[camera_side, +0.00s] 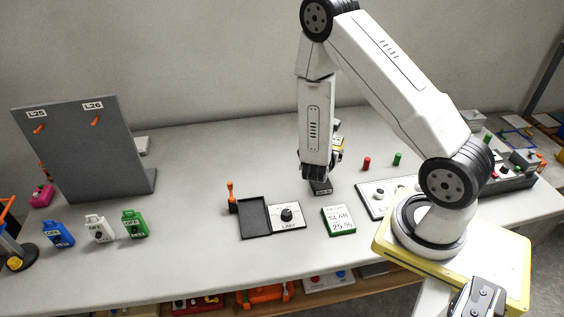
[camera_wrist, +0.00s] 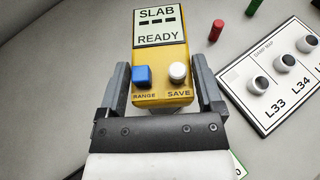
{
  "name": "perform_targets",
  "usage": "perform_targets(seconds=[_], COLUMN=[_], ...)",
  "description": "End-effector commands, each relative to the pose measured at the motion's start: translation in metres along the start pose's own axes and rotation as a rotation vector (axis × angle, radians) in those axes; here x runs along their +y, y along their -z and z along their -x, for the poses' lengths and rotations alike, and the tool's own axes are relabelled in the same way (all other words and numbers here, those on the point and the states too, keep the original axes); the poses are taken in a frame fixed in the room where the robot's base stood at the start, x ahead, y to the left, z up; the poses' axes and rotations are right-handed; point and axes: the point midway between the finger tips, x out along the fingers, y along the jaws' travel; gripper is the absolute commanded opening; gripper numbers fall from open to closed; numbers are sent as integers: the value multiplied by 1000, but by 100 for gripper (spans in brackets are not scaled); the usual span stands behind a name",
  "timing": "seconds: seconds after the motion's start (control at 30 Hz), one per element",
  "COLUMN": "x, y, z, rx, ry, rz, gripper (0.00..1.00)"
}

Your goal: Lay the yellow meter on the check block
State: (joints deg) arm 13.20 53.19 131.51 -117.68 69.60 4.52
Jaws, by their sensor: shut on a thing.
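The yellow meter (camera_wrist: 161,62) fills the middle of the wrist view, between the two grey fingers of my gripper (camera_wrist: 162,84). Its screen reads SLAB, dashes and READY; a blue RANGE button and a white SAVE button face the camera. In the side view my gripper (camera_side: 322,176) is over the middle of the table, and a little of the yellow meter (camera_side: 339,142) shows behind it. A small dark block-like shape (camera_side: 321,188) shows just below the gripper; I cannot tell whether it is the check block or whether anything touches it.
A green-edged card (camera_side: 340,222) reading SLAB 25.9 % lies in front, beside a dial plate (camera_side: 287,216) and black tray (camera_side: 254,217). The damp map board (camera_side: 384,197) is to the right, with red (camera_side: 366,163) and green (camera_side: 397,159) pegs behind. Padlock-shaped OFF tags stand left.

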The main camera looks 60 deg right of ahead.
Motion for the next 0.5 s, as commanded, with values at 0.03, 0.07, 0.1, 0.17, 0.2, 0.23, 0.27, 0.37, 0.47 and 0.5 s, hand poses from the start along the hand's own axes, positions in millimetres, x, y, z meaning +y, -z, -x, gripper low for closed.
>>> perform_targets(seconds=[0.03,0.07,0.1,0.17,0.2,0.23,0.27,0.37,0.47,0.5], x=[-2,-2,-2,-2,-2,-2,-2,-2,-2,-2], y=[0,0,0,1,1,1,2,4,8,9], z=[-3,-4,-6,-8,-9,-9,-10,-11,-11,-11], rx=[0,0,-1,0,0,0,0,0,1,1], ry=[-23,-40,-63,-98,-121,-140,-157,-219,-283,-309], rz=[12,19,28,43,52,60,67,92,118,129], gripper=[0,0,0,0,0,0,0,0,0,0])
